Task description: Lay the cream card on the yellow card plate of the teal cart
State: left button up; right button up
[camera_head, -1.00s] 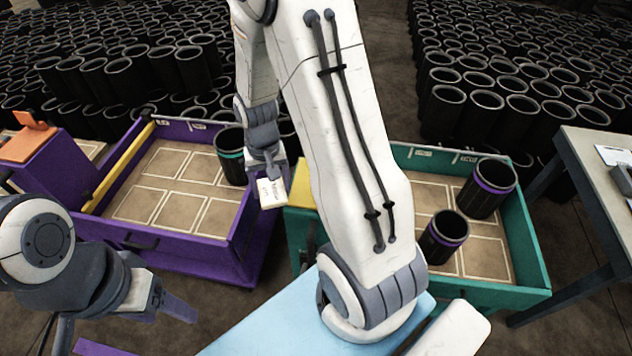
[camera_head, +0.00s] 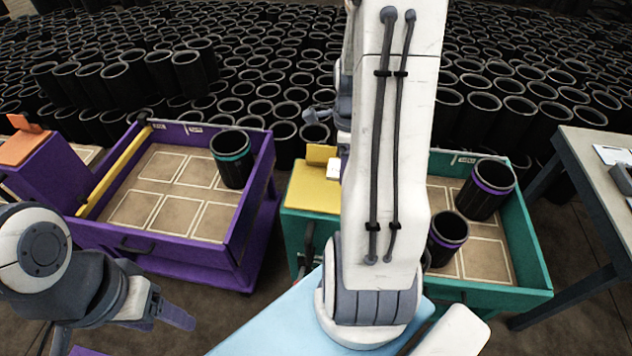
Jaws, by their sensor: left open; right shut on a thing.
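The teal cart (camera_head: 500,296) stands right of centre, with its yellow card plate (camera_head: 312,190) at its left end. A small upright yellow piece (camera_head: 320,154) rises at the plate's back. The cream card (camera_head: 334,170) shows as a small pale patch at the plate's right side; my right arm hides the rest. My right gripper (camera_head: 342,152) is shut on the card and mostly hidden behind my arm. I cannot tell whether the card touches the plate. My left gripper (camera_head: 178,314) is open and empty at the lower left, in front of the purple cart.
The purple cart (camera_head: 232,250) on the left holds a teal-banded black sleeve (camera_head: 231,158). Two purple-banded sleeves (camera_head: 488,188) (camera_head: 447,238) stand in the teal cart. A grey table (camera_head: 600,160) is at the right edge. Many black sleeves fill the back.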

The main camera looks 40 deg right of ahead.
jog(key=p, duration=0.1)
send_over(316, 190)
notch_tip(316, 190, down, 4)
jog(key=shift+f, duration=0.1)
notch_tip(316, 190, down, 4)
jog(key=shift+r+p, duration=0.1)
jog(key=shift+p, duration=0.35)
jog(key=shift+f, duration=0.3)
jog(key=o, duration=1.3)
jog(key=shift+r, duration=0.1)
jog(key=shift+c, duration=0.2)
jog(key=shift+r, duration=0.1)
